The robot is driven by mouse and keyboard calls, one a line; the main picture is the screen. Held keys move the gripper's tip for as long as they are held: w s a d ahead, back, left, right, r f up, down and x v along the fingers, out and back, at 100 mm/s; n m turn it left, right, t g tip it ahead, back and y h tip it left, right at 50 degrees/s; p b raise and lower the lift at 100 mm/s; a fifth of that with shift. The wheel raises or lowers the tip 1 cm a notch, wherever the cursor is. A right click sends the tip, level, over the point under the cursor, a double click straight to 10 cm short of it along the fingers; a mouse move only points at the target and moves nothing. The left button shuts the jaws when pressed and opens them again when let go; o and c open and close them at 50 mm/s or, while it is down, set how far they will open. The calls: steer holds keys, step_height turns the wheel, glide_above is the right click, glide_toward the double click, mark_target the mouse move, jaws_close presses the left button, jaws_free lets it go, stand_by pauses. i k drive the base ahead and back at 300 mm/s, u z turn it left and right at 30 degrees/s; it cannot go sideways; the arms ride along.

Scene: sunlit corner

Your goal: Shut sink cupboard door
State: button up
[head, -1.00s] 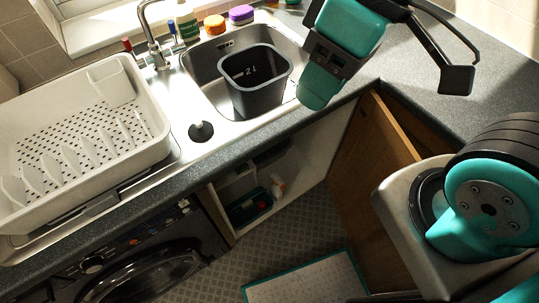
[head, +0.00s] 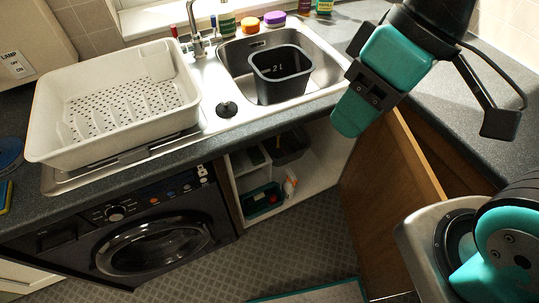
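The sink cupboard door (head: 387,205) is brown wood and stands open, swung out to the right of the cupboard opening. The open cupboard (head: 318,165) under the sink shows a pale interior with a green tray (head: 262,200) and small bottles inside. My gripper (head: 352,122) is above the door's top edge and in front of the worktop edge, right of the sink. Its teal end points down and left. I cannot tell whether its fingers are apart, and nothing shows held in it. I cannot tell whether it touches the door.
A steel sink (head: 238,55) holds a black 2 L tub (head: 281,80). A white dish rack (head: 120,105) stands on the drainer. A black washing machine (head: 150,240) is left of the cupboard. A teal-edged mat (head: 320,293) lies on the floor, which is otherwise clear before the opening.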

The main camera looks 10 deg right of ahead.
mark_target(387, 177)
steer(key=k, duration=1.55)
steer(key=z, duration=1.1)
steer(key=i, duration=0.65)
steer(key=u, duration=0.95)
